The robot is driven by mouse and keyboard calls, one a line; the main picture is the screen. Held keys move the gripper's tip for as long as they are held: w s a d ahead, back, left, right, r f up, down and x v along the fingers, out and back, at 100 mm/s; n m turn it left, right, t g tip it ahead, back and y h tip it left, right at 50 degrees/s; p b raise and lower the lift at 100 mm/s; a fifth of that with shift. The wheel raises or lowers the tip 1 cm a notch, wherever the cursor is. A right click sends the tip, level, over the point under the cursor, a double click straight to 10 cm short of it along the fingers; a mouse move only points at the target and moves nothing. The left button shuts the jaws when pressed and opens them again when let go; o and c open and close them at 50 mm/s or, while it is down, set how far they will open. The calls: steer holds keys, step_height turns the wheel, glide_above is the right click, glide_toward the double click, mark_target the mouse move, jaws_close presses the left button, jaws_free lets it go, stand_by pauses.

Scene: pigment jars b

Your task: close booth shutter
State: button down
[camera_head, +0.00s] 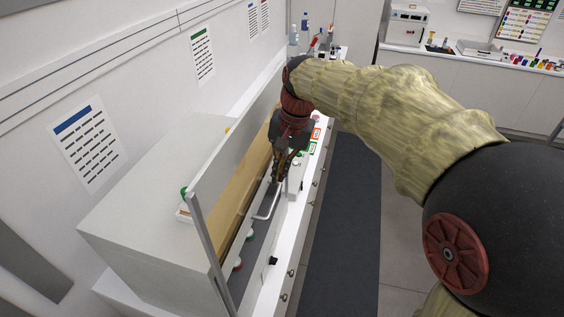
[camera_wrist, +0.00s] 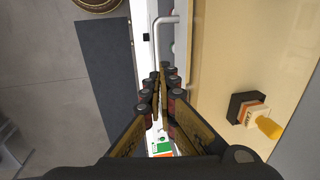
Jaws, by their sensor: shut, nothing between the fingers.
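The white booth (camera_head: 150,215) stands at the left against the wall. Its shutter (camera_head: 212,178) is a pale upright panel with a grey edge on the front side. A U-shaped metal handle (camera_head: 267,206) sticks out low on the front; it also shows in the wrist view (camera_wrist: 166,19). My gripper (camera_head: 279,178) is shut and empty, pointing down just by the handle's far end. In the wrist view, the fingertips (camera_wrist: 161,76) are close to the handle; I cannot tell whether they touch it. My gripper hides part of the shutter's front.
Small jars (camera_head: 238,264) sit low inside the booth. Labelled cards (camera_head: 314,134) and bottles (camera_head: 305,22) stand farther along the white counter. A dark floor mat (camera_head: 345,220) runs beside the counter. A second counter (camera_head: 480,62) with jars is at the back. The floor at right is clear.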

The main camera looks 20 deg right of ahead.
mark_target(275, 200)
steer(key=f, duration=0.2)
steer(key=a+f, duration=0.1)
steer(key=f, duration=0.2)
steer(key=w+f, duration=0.1)
steer(key=f, duration=0.2)
steer(key=shift+a+p, duration=0.15)
steer(key=shift+p, duration=0.2)
steer(key=shift+f, duration=0.1)
step_height(275, 200, down, 28)
steer(key=b, duration=1.3)
steer(key=shift+s+b, duration=0.15)
steer(key=shift+b, duration=0.15)
steer(key=shift+r, duration=0.2)
step_height(275, 200, up, 14)
steer(key=s+d+p, duration=0.1)
steer(key=d+p, duration=0.1)
steer(key=p, duration=0.1)
steer(key=shift+s, duration=0.2)
steer(key=shift+d, duration=0.1)
